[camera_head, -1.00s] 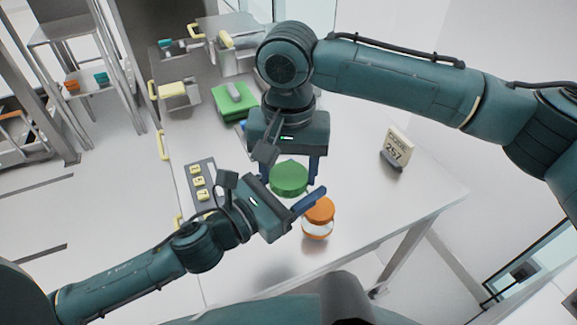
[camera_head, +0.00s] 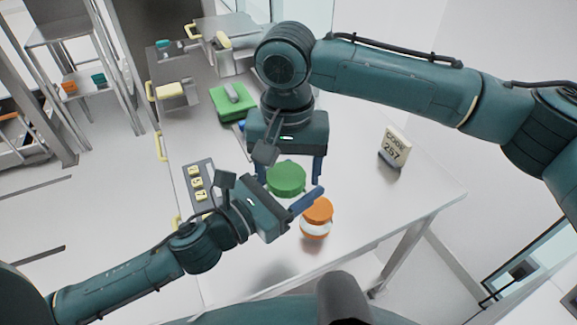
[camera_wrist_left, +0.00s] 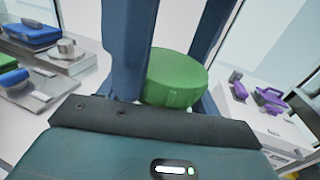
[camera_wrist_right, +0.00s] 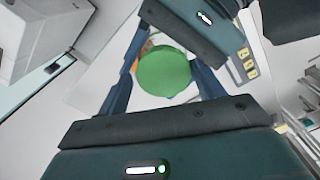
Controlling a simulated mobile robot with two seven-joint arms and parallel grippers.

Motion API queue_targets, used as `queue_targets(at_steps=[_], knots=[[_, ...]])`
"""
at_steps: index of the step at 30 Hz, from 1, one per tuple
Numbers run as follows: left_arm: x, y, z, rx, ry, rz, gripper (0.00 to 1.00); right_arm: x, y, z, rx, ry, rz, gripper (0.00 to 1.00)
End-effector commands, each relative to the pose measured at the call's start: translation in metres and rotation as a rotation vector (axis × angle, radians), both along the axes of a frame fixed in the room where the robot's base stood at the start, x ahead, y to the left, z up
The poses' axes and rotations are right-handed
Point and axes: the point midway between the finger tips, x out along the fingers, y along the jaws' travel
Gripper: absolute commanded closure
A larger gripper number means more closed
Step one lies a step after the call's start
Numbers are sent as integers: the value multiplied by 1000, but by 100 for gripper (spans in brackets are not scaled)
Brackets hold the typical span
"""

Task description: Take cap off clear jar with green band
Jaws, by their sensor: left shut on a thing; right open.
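The round green cap (camera_head: 287,177) sits between my grippers in the head view. It also shows in the left wrist view (camera_wrist_left: 176,77) and in the right wrist view (camera_wrist_right: 164,71). The clear jar body under it is hidden by the cap and my left gripper, so its green band cannot be seen. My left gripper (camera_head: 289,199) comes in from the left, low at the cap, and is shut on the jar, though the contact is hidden. My right gripper (camera_head: 290,172) points down from above and is open, with one finger on each side of the cap.
A jar with an orange cap (camera_head: 318,209) and orange band stands close to my left fingertips. A sign reading 257 (camera_head: 394,148) stands at the right. A panel with yellow buttons (camera_head: 198,181) lies left.

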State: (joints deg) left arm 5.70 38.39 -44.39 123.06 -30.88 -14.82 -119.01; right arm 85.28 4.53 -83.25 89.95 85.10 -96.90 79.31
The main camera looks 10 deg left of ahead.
Motion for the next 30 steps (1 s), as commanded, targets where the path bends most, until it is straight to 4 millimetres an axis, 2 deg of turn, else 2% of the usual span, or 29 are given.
queue_targets(at_steps=[1,5,13,15,24,27,30], knots=[[-3,-4,3,-7,-6,-12,100,-3,6,2,16,3,8,22],[-3,-4,3,-8,-5,-12,100,-3,6,10,18,2,10,22],[-2,-3,1,-5,-1,-7,100,-3,5,44,15,2,9,22],[-1,-2,1,-4,-2,-6,100,-2,4,48,13,0,0,25],[-1,-1,1,-3,-2,-5,100,-1,2,77,8,-4,-253,25],[-1,-1,1,-3,-3,-4,100,-2,2,74,6,1,-290,25],[-1,-1,1,-3,-3,-4,100,-2,2,62,5,2,-292,25]])
